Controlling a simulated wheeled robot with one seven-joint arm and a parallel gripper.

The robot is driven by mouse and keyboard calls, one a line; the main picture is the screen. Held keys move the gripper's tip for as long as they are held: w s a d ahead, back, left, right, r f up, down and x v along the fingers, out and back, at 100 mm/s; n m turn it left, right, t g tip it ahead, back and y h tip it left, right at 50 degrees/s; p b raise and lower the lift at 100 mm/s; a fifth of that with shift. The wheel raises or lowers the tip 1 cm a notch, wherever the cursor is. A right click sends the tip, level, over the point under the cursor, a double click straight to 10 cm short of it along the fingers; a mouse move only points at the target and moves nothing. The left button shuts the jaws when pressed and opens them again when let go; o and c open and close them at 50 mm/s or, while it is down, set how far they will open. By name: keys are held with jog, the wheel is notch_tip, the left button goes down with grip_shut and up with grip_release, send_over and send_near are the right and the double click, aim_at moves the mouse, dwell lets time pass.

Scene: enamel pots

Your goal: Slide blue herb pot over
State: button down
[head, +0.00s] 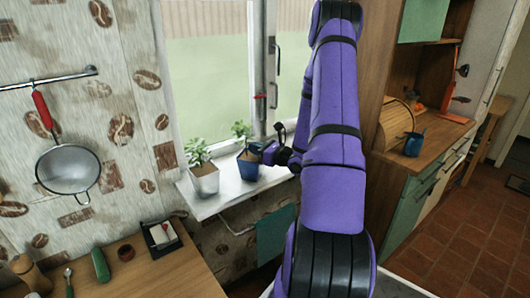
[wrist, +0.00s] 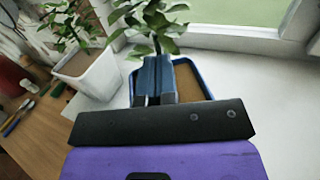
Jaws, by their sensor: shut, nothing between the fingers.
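The blue herb pot (head: 247,172) stands upright on the white windowsill, with a green plant (head: 241,130) in it. In the wrist view its blue rim (wrist: 207,82) shows around brown soil, partly hidden by my fingers. My gripper (head: 266,151) is at the pot's upper right side in the head view. In the wrist view the blue fingers (wrist: 158,62) are together, empty, and overlap the pot's opening near the plant stem. I cannot tell whether they touch the pot.
A white herb pot (head: 204,181) stands close to the left of the blue one; it also shows in the wrist view (wrist: 92,76). The window (head: 215,60) is behind. The sill (wrist: 265,85) is clear to the right of the blue pot in the wrist view. A wooden counter (head: 170,275) lies below.

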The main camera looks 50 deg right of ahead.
jog(key=shift+w+a, duration=0.1)
jog(key=shift+w, duration=0.4)
jog(key=shift+w+a, duration=0.15)
jog(key=shift+w, duration=0.6)
jog(key=shift+w+a, duration=0.1)
jog(key=shift+w, duration=0.65)
jog(key=shift+s, duration=0.1)
jog(key=shift+s+d, duration=0.15)
jog(key=shift+s, duration=0.1)
jog(key=s+d, duration=0.2)
jog(key=s, duration=1.1)
jog(key=shift+s, duration=0.15)
